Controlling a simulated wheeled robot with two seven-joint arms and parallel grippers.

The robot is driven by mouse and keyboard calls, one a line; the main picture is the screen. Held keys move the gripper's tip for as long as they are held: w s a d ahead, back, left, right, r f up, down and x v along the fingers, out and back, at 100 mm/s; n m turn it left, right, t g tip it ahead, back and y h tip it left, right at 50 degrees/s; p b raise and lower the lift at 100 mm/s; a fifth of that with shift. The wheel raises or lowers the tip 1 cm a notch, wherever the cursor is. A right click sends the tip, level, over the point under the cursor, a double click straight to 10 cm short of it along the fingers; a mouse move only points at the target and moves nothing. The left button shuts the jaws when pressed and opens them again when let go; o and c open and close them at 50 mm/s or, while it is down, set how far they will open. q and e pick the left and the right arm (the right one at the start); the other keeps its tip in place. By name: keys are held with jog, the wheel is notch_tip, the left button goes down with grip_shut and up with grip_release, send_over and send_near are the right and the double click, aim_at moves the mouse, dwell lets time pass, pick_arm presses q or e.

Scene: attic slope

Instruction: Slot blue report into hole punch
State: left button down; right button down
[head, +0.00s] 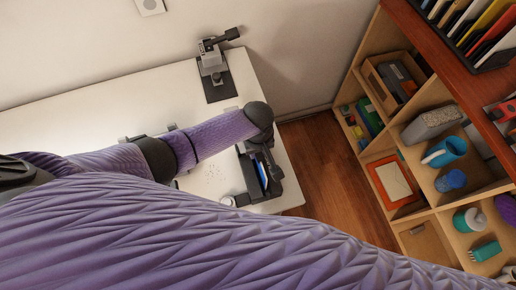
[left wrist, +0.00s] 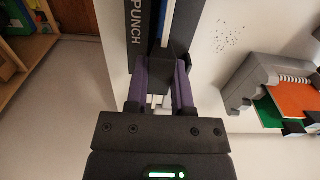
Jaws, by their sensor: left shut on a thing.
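The hole punch (head: 247,178) is a dark device near the table's right end. In the left wrist view its dark body (left wrist: 137,35) carries the word PUNCH. The blue report (head: 262,172) shows as a thin blue and white edge at the punch; it also shows as an upright strip (left wrist: 166,22) beside the label. My left gripper (head: 264,150) is over the punch, pointing down. In the left wrist view its fingers (left wrist: 162,75) are shut at the report's near end. My right gripper is not in view.
A grey-black device (head: 213,70) stands at the back of the white table (head: 90,100). A grey machine (left wrist: 255,78) with orange and green sheets is right of the punch in the wrist view. A wooden shelf (head: 400,125) with supplies stands at right, beyond bare floor.

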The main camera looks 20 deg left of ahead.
pick_arm(q)
jog(key=shift+s+f, duration=0.1)
jog(key=shift+f, duration=0.35)
dwell(0.9)
jog(key=shift+c, duration=2)
grip_release()
notch_tip(320, 180, up, 4)
jog(key=p, duration=0.4)
jog(key=shift+r, duration=0.1)
notch_tip(320, 180, up, 3)
jog(key=p, duration=0.3)
jog(key=shift+p, duration=0.4)
